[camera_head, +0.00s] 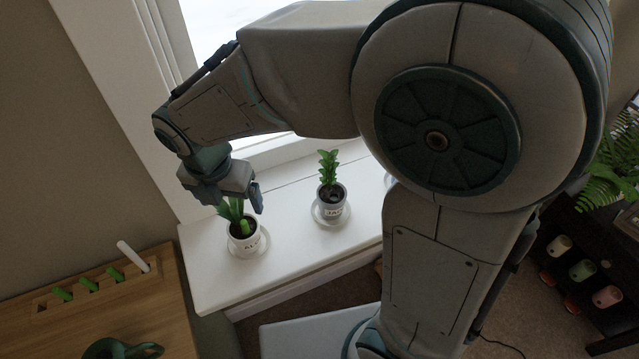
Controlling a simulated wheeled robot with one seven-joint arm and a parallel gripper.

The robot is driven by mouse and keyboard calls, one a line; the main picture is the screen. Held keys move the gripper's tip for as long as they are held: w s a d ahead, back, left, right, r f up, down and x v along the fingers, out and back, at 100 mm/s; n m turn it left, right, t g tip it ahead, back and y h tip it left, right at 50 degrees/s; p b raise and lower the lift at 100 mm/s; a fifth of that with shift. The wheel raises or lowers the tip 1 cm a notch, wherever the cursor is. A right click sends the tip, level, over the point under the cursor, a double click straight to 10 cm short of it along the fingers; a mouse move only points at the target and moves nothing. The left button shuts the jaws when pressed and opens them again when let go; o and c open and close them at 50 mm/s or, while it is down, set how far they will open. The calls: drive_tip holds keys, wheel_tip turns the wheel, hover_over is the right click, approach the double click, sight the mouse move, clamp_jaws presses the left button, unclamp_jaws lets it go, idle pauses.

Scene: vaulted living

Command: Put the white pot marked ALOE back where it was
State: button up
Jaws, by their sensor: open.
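The white pot with the partly legible marking that starts "AL" (243,246) stands upright on a saucer (264,243) near the left end of the white windowsill (300,262). It holds dark soil and a green spiky plant (234,212). My gripper (236,203) is open directly above this pot, with its fingers down around the upper leaves. The gripper hides part of the plant, and I cannot tell whether a finger touches it.
A white pot marked JADE (333,209) stands on its saucer to the right. Part of another saucer (388,181) shows beside my arm. A wooden table (120,312) at lower left carries a rack with green-ended pieces and a green mug (112,349). Dark shelves (590,260) stand at right.

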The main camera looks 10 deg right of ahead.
drive_tip(key=s+d+r+m, duration=0.1)
drive_tip(key=s+d+m, duration=0.1)
drive_tip(key=d+m, duration=0.5)
drive_tip(key=s+d+r+m+t, duration=0.1)
drive_tip(key=s+d+r+m, duration=0.1)
drive_tip(key=d+m, duration=0.6)
drive_tip(key=s+d+r+m, duration=0.2)
drive_tip(key=d+m, duration=0.6)
drive_tip(key=m, duration=0.8)
drive_tip(key=shift+s+m+t+y, duration=0.25)
drive_tip(key=shift+m+t+y, duration=0.05)
drive_tip(key=shift+m, duration=0.1)
